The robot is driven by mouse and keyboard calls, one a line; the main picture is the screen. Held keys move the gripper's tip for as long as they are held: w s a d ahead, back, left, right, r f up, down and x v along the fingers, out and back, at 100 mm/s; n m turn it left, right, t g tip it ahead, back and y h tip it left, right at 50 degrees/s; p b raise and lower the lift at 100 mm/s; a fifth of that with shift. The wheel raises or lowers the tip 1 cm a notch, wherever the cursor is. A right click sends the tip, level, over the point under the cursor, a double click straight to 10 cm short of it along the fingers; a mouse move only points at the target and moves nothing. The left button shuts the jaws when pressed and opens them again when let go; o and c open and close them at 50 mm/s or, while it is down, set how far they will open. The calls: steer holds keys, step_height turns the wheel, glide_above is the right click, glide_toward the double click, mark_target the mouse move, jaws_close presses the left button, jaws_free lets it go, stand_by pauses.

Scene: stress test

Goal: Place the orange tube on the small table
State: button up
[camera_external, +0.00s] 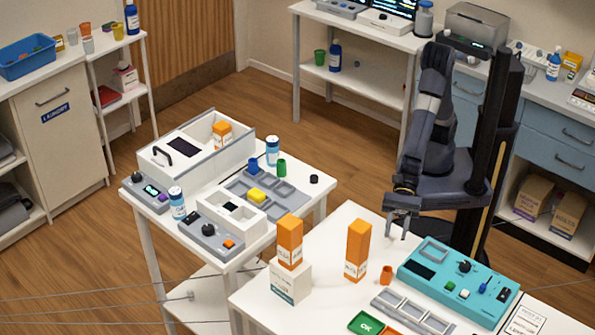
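A small orange tube (386,275) stands upright on the white front table (262,290), between a tall orange-and-white box (357,251) and a teal control panel (458,277). A second white table (318,189) stands behind and to the left; I cannot tell which of the two is the small table. My gripper (397,226) points down above the back part of the front table, higher in the picture than the tube and slightly right of it. Its two fingers are apart with nothing visible between them. It does not touch the tube.
Another orange box (289,241) stands on a white block (290,280). A grey segmented tray (412,312) and a green OK pad (366,323) lie in front. The left table holds a white drawer box (197,148), bottles, small cups and a grey tray; its right corner is mostly bare.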

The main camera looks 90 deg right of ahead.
stand_by(0.3)
steer(key=w+a+r+n+g+y+b, duration=0.25)
steer(key=w+n+g+y+b, duration=0.35)
steer(key=b, duration=0.6)
steer(key=g+b, duration=0.1)
steer(key=g, duration=0.1)
glide_toward(386, 275)
steer(key=shift+s+d+r+m+h, duration=0.15)
steer(key=shift+s+d+r+h, duration=0.05)
steer(key=shift+r, duration=0.25)
steer(key=shift+s+d+r+m+h, duration=0.15)
steer(key=shift+s+d+r+h, duration=0.1)
steer(key=shift+r, duration=0.25)
steer(key=shift+s+a+f, duration=0.1)
steer(key=shift+a+f, duration=0.2)
steer(key=shift+a, duration=0.55)
steer(key=shift+t, duration=0.3)
steer(key=shift+s+a, duration=0.2)
steer(key=shift+a, duration=1.3)
steer(key=shift+s+a, duration=0.25)
steer(key=shift+a, duration=1.2)
steer(key=shift+c, duration=0.3)
